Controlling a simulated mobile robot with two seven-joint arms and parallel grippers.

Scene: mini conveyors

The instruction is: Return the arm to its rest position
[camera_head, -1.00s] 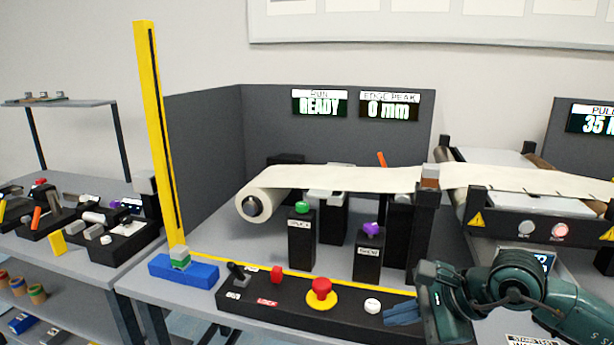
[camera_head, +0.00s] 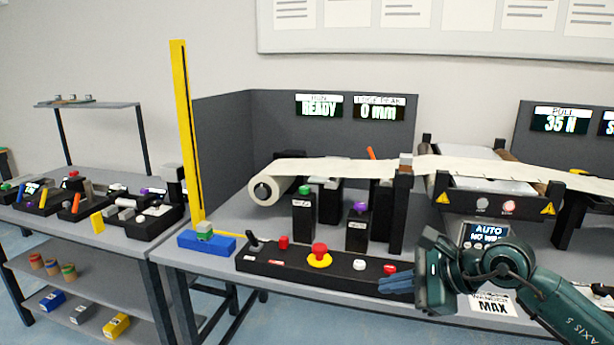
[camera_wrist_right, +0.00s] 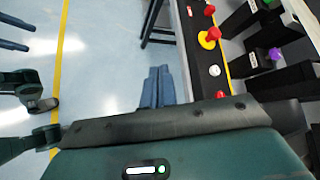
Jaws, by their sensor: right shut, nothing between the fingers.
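My right gripper (camera_head: 397,284) is at the lower right of the head view, its blue fingers together and pointing left. They are in front of the right end of the black control panel (camera_head: 330,272). The right wrist view shows the same shut, empty fingers (camera_wrist_right: 157,87) over the floor, with the panel to their right. My left arm is not in the head view. Blue finger-like parts of mine show at the left edge of the right wrist view, cut off by the frame.
The panel carries a lever (camera_head: 254,243), a red mushroom button (camera_head: 320,251) and a white button (camera_head: 360,265). A blue block (camera_head: 222,246) sits left of it by the yellow post (camera_head: 186,130). A web roll (camera_head: 265,189) is behind. Open floor shows beside the table in the wrist view.

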